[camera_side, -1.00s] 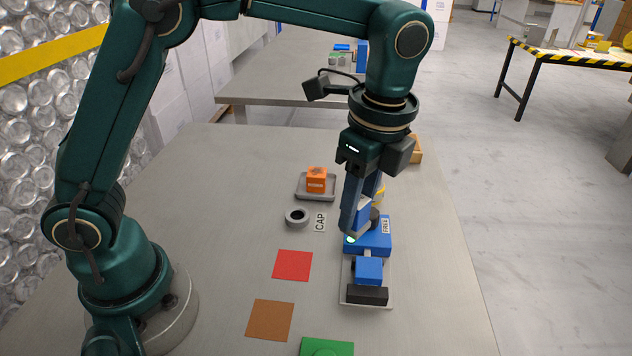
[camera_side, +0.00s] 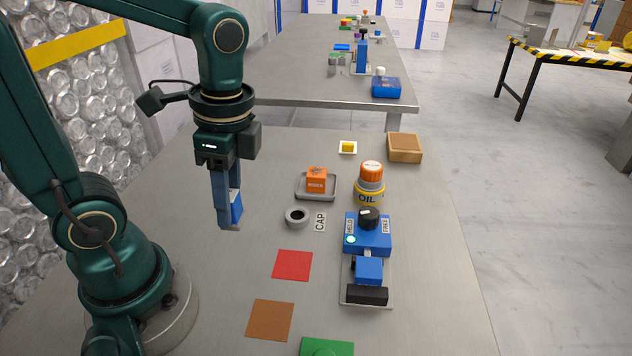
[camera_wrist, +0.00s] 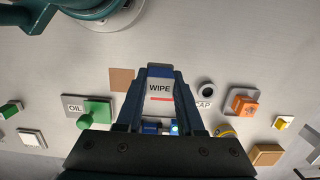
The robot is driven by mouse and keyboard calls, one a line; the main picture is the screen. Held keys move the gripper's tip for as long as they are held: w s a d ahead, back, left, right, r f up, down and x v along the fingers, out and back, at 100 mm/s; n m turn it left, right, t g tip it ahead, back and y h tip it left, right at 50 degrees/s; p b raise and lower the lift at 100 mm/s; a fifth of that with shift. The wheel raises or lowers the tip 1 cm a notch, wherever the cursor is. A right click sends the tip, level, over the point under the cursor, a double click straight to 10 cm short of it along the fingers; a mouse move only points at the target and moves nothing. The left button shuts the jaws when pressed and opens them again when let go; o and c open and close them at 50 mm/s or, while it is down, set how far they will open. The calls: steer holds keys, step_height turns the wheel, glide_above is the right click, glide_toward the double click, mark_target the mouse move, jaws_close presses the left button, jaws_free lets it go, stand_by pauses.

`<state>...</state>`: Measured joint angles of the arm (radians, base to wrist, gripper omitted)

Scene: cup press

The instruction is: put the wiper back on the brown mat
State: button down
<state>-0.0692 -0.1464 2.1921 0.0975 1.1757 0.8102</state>
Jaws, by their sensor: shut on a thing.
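My gripper (camera_side: 229,222) is shut on the wiper (camera_side: 237,206), whose blue side shows between the fingers, held up above the left part of the table. In the wrist view the wiper (camera_wrist: 159,90) has a white face reading "WIPE" with a red stripe, between both fingers. The brown mat (camera_side: 270,320) lies flat and bare on the table, in front of and to the right of the gripper in the side view. It also shows in the wrist view (camera_wrist: 121,79), left of the wiper. The wiper's underside is hidden.
A red mat (camera_side: 292,264) lies behind the brown one, and a green item (camera_side: 326,347) is at the front edge. The blue press (camera_side: 368,240) stands right, with an oil jar (camera_side: 370,185) behind it. A grey ring (camera_side: 297,217) and orange block (camera_side: 316,180) stand behind the mats.

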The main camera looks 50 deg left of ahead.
steer(key=d+f, duration=0.2)
steer(key=d, duration=0.1)
steer(key=s+d+f, duration=0.1)
steer(key=d+f, duration=0.1)
steer(key=d, duration=0.2)
steer(key=d+f, duration=0.2)
steer(key=d, duration=0.1)
steer(key=shift+s+d+f, duration=0.15)
steer(key=shift+s, duration=0.05)
steer(key=shift+f, duration=1.95)
steer(key=shift+f, duration=0.1)
steer(key=c, duration=0.5)
jaws_free()
step_height(320, 180, up, 11)
steer(key=w+d, duration=0.1)
steer(key=shift+w+a+r+n+t+h, duration=0.15)
steer(key=shift+a+r+n+t, duration=0.4)
steer(key=shift+a+n+t, duration=0.75)
steer(key=shift+w+a+r+n+t+h, duration=0.15)
steer(key=shift+a+r+n+t, duration=0.35)
steer(key=shift+a+n+t, duration=0.75)
steer(key=shift+w+a+r+n+t+h, duration=0.15)
steer(key=shift+a+r+n+t, duration=0.5)
steer(key=shift+a+n, duration=1.15)
